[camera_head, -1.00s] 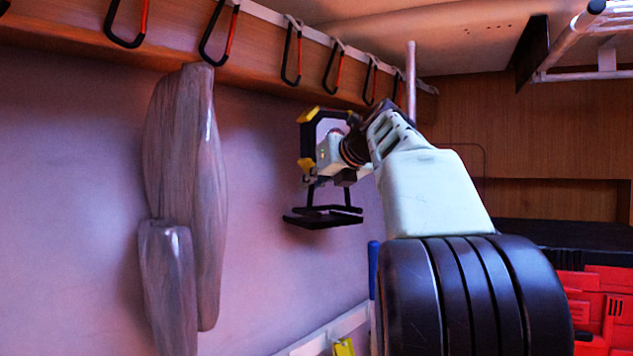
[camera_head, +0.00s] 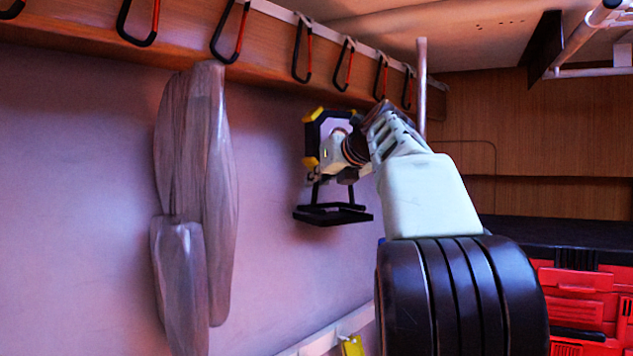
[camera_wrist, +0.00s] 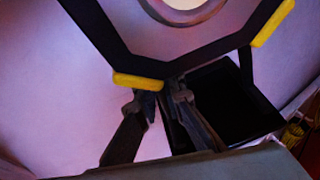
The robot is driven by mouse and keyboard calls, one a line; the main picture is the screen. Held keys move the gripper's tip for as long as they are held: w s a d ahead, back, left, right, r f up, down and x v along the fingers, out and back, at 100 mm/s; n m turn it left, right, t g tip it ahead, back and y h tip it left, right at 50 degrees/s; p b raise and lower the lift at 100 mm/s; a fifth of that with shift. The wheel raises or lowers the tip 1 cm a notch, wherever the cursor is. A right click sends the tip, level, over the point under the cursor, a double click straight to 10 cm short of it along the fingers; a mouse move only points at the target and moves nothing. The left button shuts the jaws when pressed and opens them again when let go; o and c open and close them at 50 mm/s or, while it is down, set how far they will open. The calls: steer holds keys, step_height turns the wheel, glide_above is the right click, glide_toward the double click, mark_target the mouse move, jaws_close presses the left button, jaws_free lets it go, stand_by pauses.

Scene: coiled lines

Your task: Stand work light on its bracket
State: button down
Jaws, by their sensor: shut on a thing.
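The work light (camera_head: 312,128) has a black frame with yellow corner pads, and a black bracket (camera_head: 333,214) hangs below it. My gripper (camera_head: 322,174) is shut on the work light near the frame's lower edge, where the bracket joins, and holds it off any surface. The light's frame is upright and the flat bracket foot looks roughly level. In the wrist view, the fingers of my gripper (camera_wrist: 160,102) close around the bracket's top by a yellow pad. The bracket's dark foot (camera_wrist: 225,105) shows beyond them. My wrist covers part of the light in the head view.
Several carabiners hang from a wooden rail (camera_head: 280,65) along the upper wall. Grey wrapped bundles (camera_head: 200,180) hang at the left. A yellow tag (camera_head: 351,346) hangs from a pale ledge low down.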

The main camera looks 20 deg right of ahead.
steer(key=shift+s+f+b, duration=0.1)
steer(key=shift+f+b, duration=0.2)
steer(key=shift+f, duration=0.1)
stand_by(1.1)
steer(key=c, duration=2)
jaws_free()
steer(key=shift+s+a, duration=0.1)
steer(key=shift+o, duration=0.2)
steer(key=shift+f, duration=0.1)
steer(key=shift+f, duration=0.4)
steer(key=v, duration=1.2)
steer(key=shift+r, duration=0.25)
